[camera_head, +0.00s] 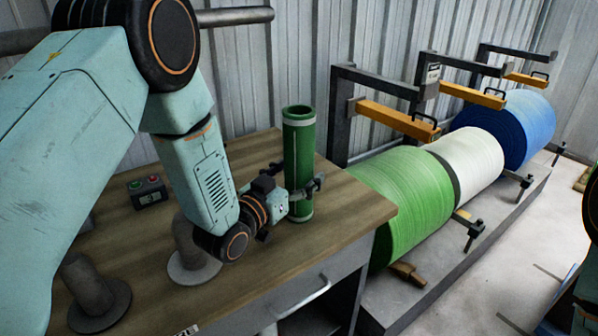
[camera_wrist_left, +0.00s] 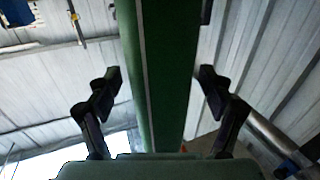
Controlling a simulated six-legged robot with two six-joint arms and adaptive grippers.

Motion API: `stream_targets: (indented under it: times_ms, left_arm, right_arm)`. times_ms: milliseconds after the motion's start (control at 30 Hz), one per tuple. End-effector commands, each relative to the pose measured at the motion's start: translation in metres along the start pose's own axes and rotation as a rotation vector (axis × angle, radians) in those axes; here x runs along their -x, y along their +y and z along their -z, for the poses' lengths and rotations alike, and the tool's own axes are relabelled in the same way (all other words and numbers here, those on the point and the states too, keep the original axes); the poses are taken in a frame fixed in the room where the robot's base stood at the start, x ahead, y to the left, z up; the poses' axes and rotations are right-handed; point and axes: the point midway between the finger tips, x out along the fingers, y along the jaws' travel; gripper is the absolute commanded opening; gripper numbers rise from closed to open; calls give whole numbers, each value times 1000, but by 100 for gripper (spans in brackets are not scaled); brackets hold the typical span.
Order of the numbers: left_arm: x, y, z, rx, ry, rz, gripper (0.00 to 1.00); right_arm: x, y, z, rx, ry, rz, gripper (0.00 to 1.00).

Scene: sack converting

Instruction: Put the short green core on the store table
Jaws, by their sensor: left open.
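The short green core (camera_head: 299,155) is a green tube with pale bands, standing upright on the wooden-topped table (camera_head: 345,205). My left gripper (camera_head: 312,190) is at the lower part of the core, its fingers reaching to either side of it. In the left wrist view the green core (camera_wrist_left: 160,75) runs up between the two fingers of my left gripper (camera_wrist_left: 160,90). Gaps show between each finger and the core, so the gripper is open around it and not closed on it. My right gripper is not in view.
Two grey posts on round bases, one a near post (camera_head: 92,290) and one a farther post (camera_head: 190,250), stand on the table. A small button box (camera_head: 147,192) lies behind them. Large green (camera_head: 405,200), white (camera_head: 468,160) and blue (camera_head: 520,125) rolls sit on a rack to the right.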

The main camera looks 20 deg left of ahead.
Motion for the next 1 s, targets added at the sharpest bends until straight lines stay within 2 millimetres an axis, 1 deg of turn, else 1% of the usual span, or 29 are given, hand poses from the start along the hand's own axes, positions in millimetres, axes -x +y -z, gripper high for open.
stream_targets:
  times_ms: [300, 400, 500, 700, 1000]
  left_arm:
    - [66, -1, 0, 7, -3, 5, 81]
    - [84, -1, 0, 5, -4, 4, 81]
    - [98, -1, 0, 5, -3, 4, 81]
    - [111, 0, 0, 1, -1, 1, 81]
    - [113, 0, 0, 0, 0, 0, 81]
  right_arm:
    - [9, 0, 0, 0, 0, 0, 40]
    - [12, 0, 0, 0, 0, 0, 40]
    - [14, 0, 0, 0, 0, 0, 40]
    - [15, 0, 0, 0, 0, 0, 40]
    - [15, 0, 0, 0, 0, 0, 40]
